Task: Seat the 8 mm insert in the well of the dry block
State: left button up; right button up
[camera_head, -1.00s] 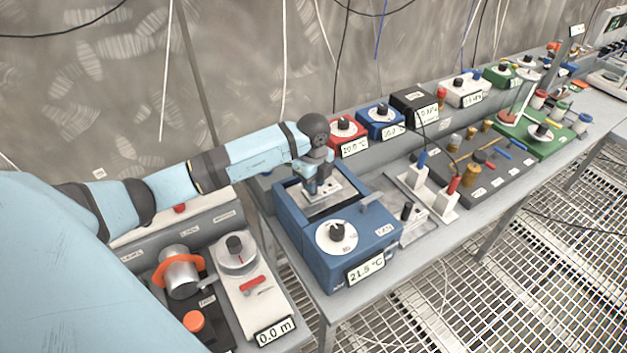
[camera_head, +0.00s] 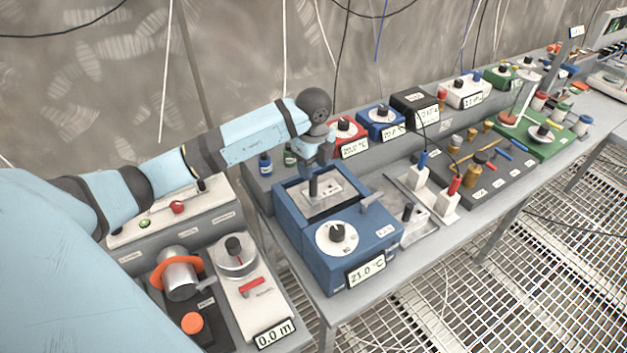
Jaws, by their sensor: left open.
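The blue dry block (camera_head: 382,236) stands on the bench in the middle, with a dial and a 21.0 °C display on its front. A dark grey cylinder, which looks like the insert (camera_head: 313,187), stands upright at the light plate (camera_head: 330,197) in the block's top recess. Its lower end meets the plate; how deep it sits in the well I cannot tell. My left gripper (camera_head: 317,163) is open just above the cylinder, its fingers small and partly merged with it. My right gripper is not in view.
A metal tray (camera_head: 421,228) with another dark cylinder (camera_head: 408,211) is right of the block. Beside it stand white holders with blue and red handles (camera_head: 447,200). Red and blue dial boxes (camera_head: 380,121) line the back. Small bottles (camera_head: 265,162) stand behind the block's left side.

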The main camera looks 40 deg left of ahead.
pick_arm(q)
notch_tip(320, 180, up, 6)
jog(key=shift+b, duration=0.35)
dwell(0.4)
